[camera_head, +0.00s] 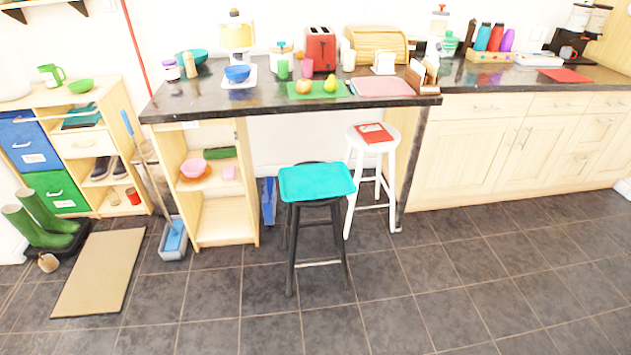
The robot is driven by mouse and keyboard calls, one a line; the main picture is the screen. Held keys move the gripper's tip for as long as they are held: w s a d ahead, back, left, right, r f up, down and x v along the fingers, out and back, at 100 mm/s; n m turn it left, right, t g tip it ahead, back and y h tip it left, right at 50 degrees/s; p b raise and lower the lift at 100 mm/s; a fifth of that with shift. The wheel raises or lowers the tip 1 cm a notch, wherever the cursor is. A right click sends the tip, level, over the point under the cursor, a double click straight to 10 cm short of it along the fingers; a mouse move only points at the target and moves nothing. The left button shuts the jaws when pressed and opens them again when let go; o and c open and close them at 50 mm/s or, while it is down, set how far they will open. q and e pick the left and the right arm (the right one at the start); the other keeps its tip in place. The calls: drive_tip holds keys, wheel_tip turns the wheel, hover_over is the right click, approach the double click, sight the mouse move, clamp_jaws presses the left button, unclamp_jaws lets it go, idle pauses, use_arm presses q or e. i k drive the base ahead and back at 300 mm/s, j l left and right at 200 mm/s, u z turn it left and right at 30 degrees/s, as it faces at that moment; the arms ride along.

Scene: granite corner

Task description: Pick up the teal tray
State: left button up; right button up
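The teal tray (316,182) lies flat on top of a black stool (318,245) in the middle of the head view. The stool stands on the floor in front of the dark counter. The tray covers nearly all of the stool's seat, and nothing lies on it. Neither of my grippers is in view.
A white stool (372,140) with a red item (374,133) on it stands close behind, to the right. The counter (270,100) overhangs behind the tray. Open shelves (226,218) stand to the left. The tiled floor (430,285) in front is clear.

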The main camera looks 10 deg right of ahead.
sight(301, 183)
drive_tip(key=i+z, duration=0.15)
drive_tip(key=z, duration=0.45)
drive_tip(key=i+j+z, duration=0.5)
drive_tip(key=i+j, duration=0.15)
drive_tip(key=j, duration=0.2)
drive_tip(key=i+j, duration=0.25)
drive_tip(key=j, duration=0.15)
drive_tip(key=i+j, duration=0.3)
drive_tip(key=i+j+z, duration=0.1)
drive_tip(key=i+j, duration=0.15)
drive_tip(key=j, duration=0.2)
